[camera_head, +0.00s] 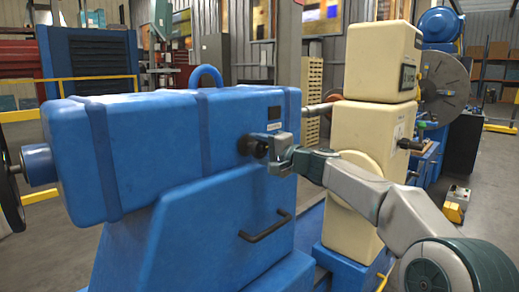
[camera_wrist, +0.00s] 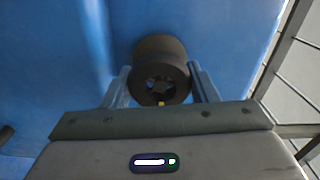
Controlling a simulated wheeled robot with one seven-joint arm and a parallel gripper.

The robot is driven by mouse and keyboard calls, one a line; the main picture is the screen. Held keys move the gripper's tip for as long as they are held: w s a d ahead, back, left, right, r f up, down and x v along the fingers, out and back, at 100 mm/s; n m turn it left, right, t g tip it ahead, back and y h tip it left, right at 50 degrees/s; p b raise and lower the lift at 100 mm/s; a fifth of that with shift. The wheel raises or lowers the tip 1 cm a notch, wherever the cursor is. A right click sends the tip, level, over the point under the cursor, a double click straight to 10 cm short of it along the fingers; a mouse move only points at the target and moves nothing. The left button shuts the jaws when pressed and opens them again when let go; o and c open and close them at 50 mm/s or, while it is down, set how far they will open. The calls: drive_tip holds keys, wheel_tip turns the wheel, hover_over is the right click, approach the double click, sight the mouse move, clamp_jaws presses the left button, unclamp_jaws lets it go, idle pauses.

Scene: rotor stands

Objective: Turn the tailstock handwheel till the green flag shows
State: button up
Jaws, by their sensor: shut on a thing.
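The blue tailstock housing (camera_head: 150,140) fills the left half of the head view. A dark wheel rim (camera_head: 11,185) with a blue hub (camera_head: 39,164) shows at its left end, cut off by the picture edge. A dark round knob (camera_head: 250,146) sticks out of the housing's right part. My gripper (camera_head: 265,148) is shut on this knob. In the wrist view the knob (camera_wrist: 160,83) sits between my two fingers, with a hollow end and a small yellow mark at its lower rim. A small dark plate (camera_head: 274,113) with a pale label is above the knob.
A black bar handle (camera_head: 265,226) juts from the blue base below my gripper. A cream column (camera_head: 383,60) stands just right of the housing, close behind my arm. A large grey disc (camera_head: 444,88) is farther back.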

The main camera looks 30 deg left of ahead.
drive_tip(key=m+p, duration=0.1)
drive_tip(key=m, duration=0.2)
drive_tip(key=shift+m, duration=0.4)
drive_tip(key=m+p, duration=0.1)
drive_tip(key=m, duration=0.2)
drive_tip(key=shift+m, duration=0.3)
drive_tip(key=m+p, duration=0.2)
drive_tip(key=m, duration=0.1)
drive_tip(key=shift+r+m, duration=0.1)
drive_tip(key=shift+m, duration=0.2)
drive_tip(key=m+p, duration=0.2)
drive_tip(key=m, duration=0.2)
drive_tip(key=shift+m+p, duration=0.3)
drive_tip(key=m+p, duration=0.2)
drive_tip(key=m, duration=0.1)
drive_tip(key=shift+m, duration=0.3)
drive_tip(key=m+p, duration=0.3)
drive_tip(key=shift+m, duration=0.3)
drive_tip(key=m+p, duration=0.4)
drive_tip(key=shift+m+p, duration=1.2)
drive_tip(key=shift+m, duration=0.3)
drive_tip(key=shift+f, duration=0.25)
